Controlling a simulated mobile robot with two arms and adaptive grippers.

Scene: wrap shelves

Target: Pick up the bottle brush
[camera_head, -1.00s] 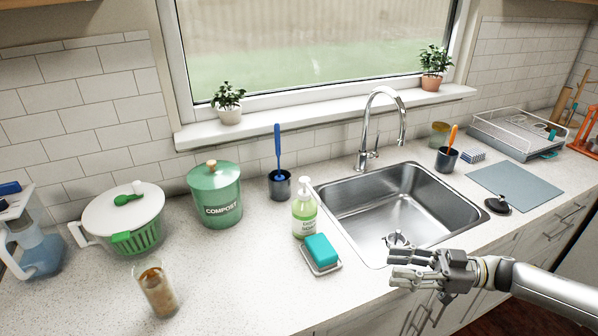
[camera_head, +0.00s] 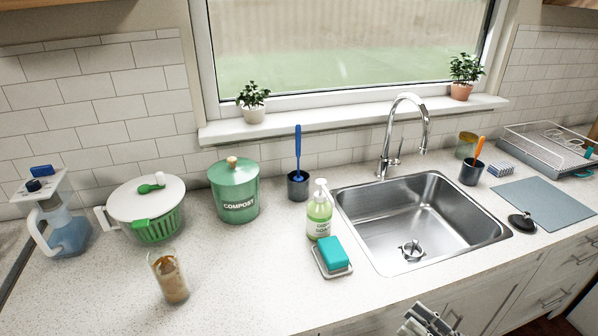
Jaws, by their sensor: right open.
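A blue long-handled tool (camera_head: 298,146), perhaps the bottle brush, stands upright in a dark cup (camera_head: 298,188) behind the soap bottle. Its lower end is hidden in the cup. An orange-handled tool (camera_head: 479,147) stands in another dark cup (camera_head: 471,173) right of the faucet. I cannot tell for certain which one is the bottle brush. My right gripper (camera_head: 424,321) shows only partly at the bottom edge, in front of the counter below the sink. It is open, with nothing seen in it, and is far from both tools. My left gripper is out of view.
A green compost bin (camera_head: 235,190), soap bottle (camera_head: 319,212) and teal sponge (camera_head: 333,252) on a dish stand near the blue tool. The sink (camera_head: 376,226) and faucet (camera_head: 388,135) lie right of it. A glass (camera_head: 169,277) stands front left.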

